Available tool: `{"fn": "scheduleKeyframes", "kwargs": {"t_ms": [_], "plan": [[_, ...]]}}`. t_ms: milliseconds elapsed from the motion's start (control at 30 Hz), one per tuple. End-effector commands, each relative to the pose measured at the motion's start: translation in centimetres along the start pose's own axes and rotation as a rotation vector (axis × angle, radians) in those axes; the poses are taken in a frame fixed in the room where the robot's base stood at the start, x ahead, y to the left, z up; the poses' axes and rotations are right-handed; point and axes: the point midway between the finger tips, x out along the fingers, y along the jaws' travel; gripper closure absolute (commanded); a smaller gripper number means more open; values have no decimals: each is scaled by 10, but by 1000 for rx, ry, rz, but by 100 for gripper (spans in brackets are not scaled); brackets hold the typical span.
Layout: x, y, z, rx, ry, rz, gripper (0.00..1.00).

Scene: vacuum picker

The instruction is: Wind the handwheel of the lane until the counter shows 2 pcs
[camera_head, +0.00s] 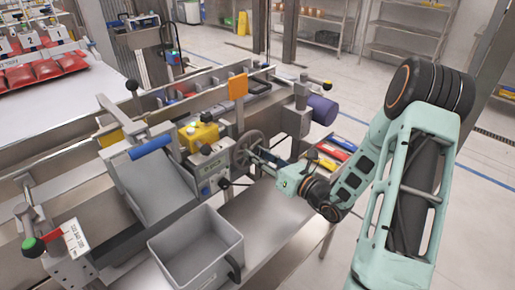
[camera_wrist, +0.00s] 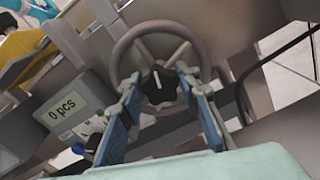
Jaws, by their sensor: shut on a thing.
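The grey spoked handwheel (camera_head: 241,153) is upright on the side of the lane in the head view. In the wrist view the handwheel (camera_wrist: 118,51) fills the upper middle, with a dark lobed knob (camera_wrist: 158,88) bearing a white mark at its hub. My gripper (camera_wrist: 157,84) is shut on the handwheel at this hub knob, one blue-padded finger on each side. In the head view my gripper (camera_head: 262,158) reaches the wheel from the right. The counter (camera_wrist: 62,108) beside the wheel reads "0 pcs". Its box also shows in the head view (camera_head: 211,172).
A grey open bin (camera_head: 199,250) stands in front of the lane. A yellow part (camera_head: 200,135) and an orange plate (camera_head: 238,86) are close to the wheel. Red packs (camera_head: 45,68) lie on the white belt at the left. The floor at the right is open.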

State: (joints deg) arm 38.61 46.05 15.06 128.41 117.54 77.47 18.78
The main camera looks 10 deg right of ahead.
Motion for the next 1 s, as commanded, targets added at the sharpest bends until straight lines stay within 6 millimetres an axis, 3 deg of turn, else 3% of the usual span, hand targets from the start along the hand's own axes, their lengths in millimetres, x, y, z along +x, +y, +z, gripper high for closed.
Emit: {"fn": "scheduleKeyframes", "kwargs": {"t_ms": [500, 1000], "plan": [[0, 0, 2, 375, 1, 0, 94], [0, -1, -1, 473, 2, 0, 94]]}}
